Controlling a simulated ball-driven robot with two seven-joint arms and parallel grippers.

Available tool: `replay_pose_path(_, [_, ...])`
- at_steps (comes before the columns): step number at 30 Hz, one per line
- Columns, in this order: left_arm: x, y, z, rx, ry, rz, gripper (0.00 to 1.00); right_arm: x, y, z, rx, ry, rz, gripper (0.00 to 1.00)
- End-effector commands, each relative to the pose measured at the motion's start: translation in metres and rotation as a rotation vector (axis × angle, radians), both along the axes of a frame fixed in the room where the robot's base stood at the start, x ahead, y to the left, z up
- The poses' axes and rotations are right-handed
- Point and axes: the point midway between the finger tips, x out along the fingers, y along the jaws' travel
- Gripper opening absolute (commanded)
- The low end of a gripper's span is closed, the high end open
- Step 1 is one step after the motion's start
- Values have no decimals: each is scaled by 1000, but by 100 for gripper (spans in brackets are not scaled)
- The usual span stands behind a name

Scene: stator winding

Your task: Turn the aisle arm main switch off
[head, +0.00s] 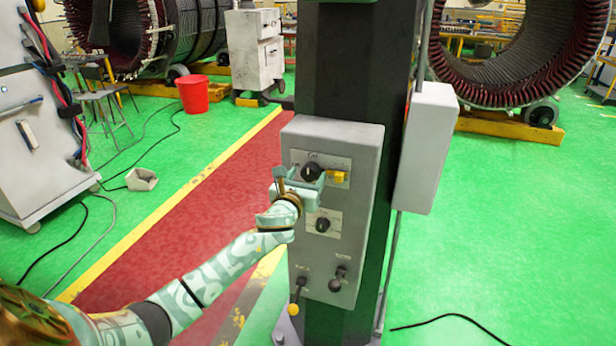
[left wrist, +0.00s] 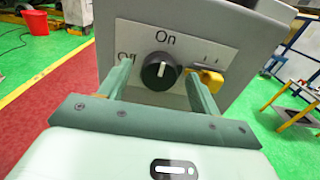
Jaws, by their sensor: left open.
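The grey control box (head: 362,140) is on a dark column. Its upper plate carries a black rotary switch knob (head: 310,171). In the left wrist view the knob (left wrist: 160,71) has "On" printed above and "Off" at its left, and its white mark points roughly up toward "On". My left gripper (head: 299,179) is in front of this knob. In the left wrist view its fingers (left wrist: 158,78) are open, one on each side of the knob. I cannot tell whether they touch it. My right gripper is not in view.
A yellow part (head: 339,177) sits close right of the knob. Below are a second black knob (head: 322,225) and two levers (head: 297,295). A pale box (head: 428,150) hangs on the column's right side. Green floor (head: 510,230) at the right is mostly clear.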

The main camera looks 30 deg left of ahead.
Motion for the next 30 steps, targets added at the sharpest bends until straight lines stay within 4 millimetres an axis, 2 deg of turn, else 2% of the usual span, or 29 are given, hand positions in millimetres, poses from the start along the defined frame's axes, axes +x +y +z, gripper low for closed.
replay_pose_path(4, [12, 3, 0, 0, 0, 0, 63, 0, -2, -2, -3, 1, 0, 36])
replay_pose_path(13, [14, 3, 0, 1, 0, -1, 63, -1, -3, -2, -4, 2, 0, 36])
replay_pose_path(18, [14, 3, 0, 0, 0, -1, 18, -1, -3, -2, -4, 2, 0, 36])
replay_pose_path(30, [13, 3, 0, -53, -12, -1, 19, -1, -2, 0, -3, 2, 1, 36])
